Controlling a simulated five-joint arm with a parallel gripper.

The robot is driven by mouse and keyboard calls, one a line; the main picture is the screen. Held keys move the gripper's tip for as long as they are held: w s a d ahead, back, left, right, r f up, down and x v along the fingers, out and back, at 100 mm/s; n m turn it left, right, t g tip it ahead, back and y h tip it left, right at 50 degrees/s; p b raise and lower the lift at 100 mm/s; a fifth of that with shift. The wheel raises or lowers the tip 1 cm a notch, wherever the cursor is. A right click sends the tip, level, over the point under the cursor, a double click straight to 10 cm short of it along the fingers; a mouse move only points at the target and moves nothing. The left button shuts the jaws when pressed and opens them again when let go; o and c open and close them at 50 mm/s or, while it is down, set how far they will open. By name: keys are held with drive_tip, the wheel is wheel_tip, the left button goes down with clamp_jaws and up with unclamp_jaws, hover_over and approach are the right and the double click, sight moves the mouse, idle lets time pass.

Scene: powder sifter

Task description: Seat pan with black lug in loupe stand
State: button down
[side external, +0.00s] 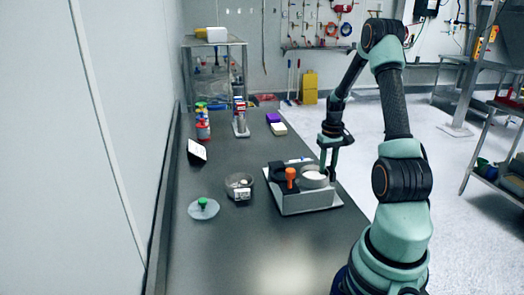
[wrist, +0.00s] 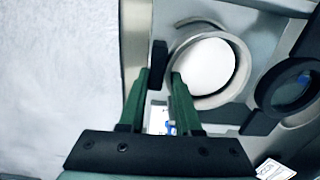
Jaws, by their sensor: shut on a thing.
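The grey loupe stand (side external: 305,203) sits at the right edge of the bench, with an orange knob (side external: 291,175) and a black loupe ring (wrist: 292,86). A round pan with a pale inside (wrist: 207,66) is at the stand's round seat; it also shows in the side view (side external: 313,178). Its black lug (wrist: 158,60) lies between my fingertips. My gripper (wrist: 160,76) is shut on the lug, at the pan's edge; in the side view it points down beside the pan (side external: 328,172). I cannot tell whether the pan rests fully in the seat or slightly above it.
A clear dish (side external: 238,181) with a white label and a disc with a green knob (side external: 203,207) lie left of the stand. A dark card (side external: 197,151), bottles (side external: 202,125) and purple and pale blocks (side external: 276,123) stand farther back. The front bench is clear.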

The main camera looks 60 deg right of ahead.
drive_tip(key=shift+f, duration=1.2)
drive_tip(key=shift+f, duration=0.2)
drive_tip(key=shift+f, duration=0.25)
drive_tip(key=c, duration=0.5)
unclamp_jaws()
drive_tip(key=shift+r, duration=0.1)
wheel_tip(320, 180, up, 12)
drive_tip(key=shift+f, duration=0.1)
